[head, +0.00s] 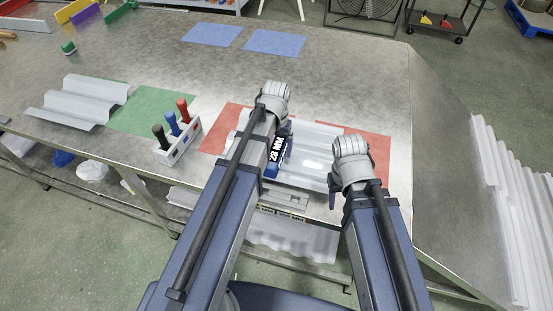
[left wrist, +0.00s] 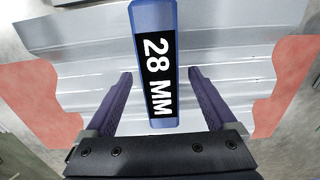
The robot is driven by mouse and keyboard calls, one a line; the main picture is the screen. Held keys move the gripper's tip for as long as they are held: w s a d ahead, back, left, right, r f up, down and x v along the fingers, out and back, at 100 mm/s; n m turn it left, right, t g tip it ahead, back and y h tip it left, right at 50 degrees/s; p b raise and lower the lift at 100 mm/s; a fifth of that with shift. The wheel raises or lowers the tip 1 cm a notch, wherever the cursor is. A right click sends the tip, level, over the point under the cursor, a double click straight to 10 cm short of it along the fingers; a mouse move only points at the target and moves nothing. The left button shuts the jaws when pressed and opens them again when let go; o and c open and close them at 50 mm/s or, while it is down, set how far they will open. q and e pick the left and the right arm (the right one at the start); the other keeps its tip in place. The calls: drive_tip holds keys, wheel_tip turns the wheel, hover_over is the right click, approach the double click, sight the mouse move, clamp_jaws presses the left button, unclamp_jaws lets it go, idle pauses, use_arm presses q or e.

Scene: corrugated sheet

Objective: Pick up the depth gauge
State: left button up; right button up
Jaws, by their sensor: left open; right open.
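The depth gauge (head: 271,170) is a blue bar with a black label reading "28 MM", over the grey corrugated sheet (head: 315,135) on the table. In the left wrist view the gauge (left wrist: 155,65) runs upright in the picture between the two fingers of my open left gripper (left wrist: 160,73), with a gap on each side. In the head view my left gripper (head: 283,140) is at the gauge, and its wrist and arm hide part of it. My right gripper (head: 334,190) is open and empty to the right, over the sheet's right side; its fingers are mostly hidden.
A red mat (head: 375,152) lies under the sheet. To the left are a rack (head: 183,148) with black, blue and red handled tools, a green mat (head: 150,112) and another corrugated sheet (head: 80,98). Two blue mats (head: 274,43) lie at the back. The table's middle is clear.

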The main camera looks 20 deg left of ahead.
use_arm(q)
drive_tip(key=shift+f, duration=0.3)
drive_tip(key=shift+c, duration=0.2)
clamp_jaws()
idle(0.3)
